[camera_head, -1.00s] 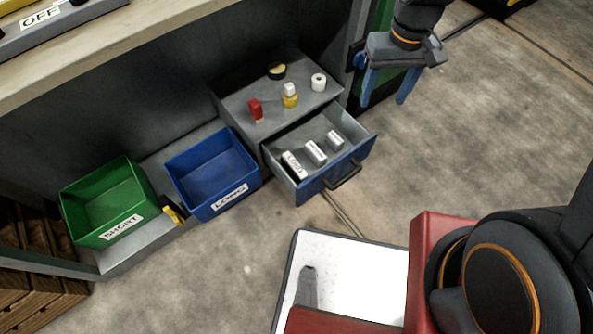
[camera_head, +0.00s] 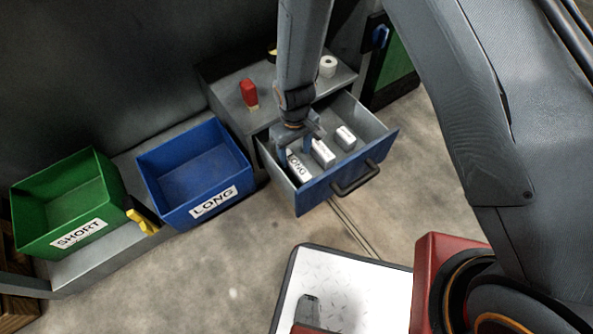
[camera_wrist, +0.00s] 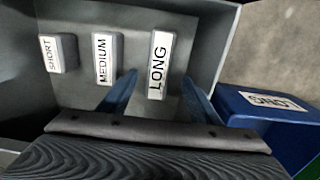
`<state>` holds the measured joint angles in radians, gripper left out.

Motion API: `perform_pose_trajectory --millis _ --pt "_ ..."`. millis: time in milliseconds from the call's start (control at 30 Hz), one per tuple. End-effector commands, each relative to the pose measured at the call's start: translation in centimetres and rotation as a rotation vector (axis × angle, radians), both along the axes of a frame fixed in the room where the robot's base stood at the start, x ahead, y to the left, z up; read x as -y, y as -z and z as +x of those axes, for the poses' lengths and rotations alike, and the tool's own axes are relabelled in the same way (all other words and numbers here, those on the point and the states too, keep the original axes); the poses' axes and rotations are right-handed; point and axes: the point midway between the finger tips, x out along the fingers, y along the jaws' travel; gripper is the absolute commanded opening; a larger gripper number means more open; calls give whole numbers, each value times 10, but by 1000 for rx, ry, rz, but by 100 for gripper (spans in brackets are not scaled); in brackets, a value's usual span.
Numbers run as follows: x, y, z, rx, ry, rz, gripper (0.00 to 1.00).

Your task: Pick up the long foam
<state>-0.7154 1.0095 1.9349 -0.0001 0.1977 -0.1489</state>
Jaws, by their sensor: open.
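The long foam (camera_wrist: 158,66) is a white block labelled LONG, lying in the open drawer; in the head view it (camera_head: 299,167) is partly hidden by my gripper. My gripper (camera_wrist: 155,92) is open and empty, its blue fingers on either side of the LONG block's near end in the wrist view. In the head view my gripper (camera_head: 300,146) is down at the drawer's left part. I cannot tell whether the fingers touch the block. The medium foam (camera_wrist: 106,58) and the short foam (camera_wrist: 58,53) lie beside it in the drawer.
The open drawer (camera_head: 335,180) has a dark handle. A blue bin labelled LONG (camera_head: 180,200) and a green bin labelled SHORT (camera_head: 100,205) stand to its left. A red item (camera_head: 249,94) and a white roll (camera_head: 328,66) sit on the cabinet top.

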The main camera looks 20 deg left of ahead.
Motion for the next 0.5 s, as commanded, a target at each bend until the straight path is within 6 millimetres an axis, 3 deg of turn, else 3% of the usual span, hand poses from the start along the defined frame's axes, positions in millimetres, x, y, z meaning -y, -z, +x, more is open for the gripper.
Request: perform_pose_trajectory --millis 500 --pt "-2 53 5 -1 -1 -1 57"
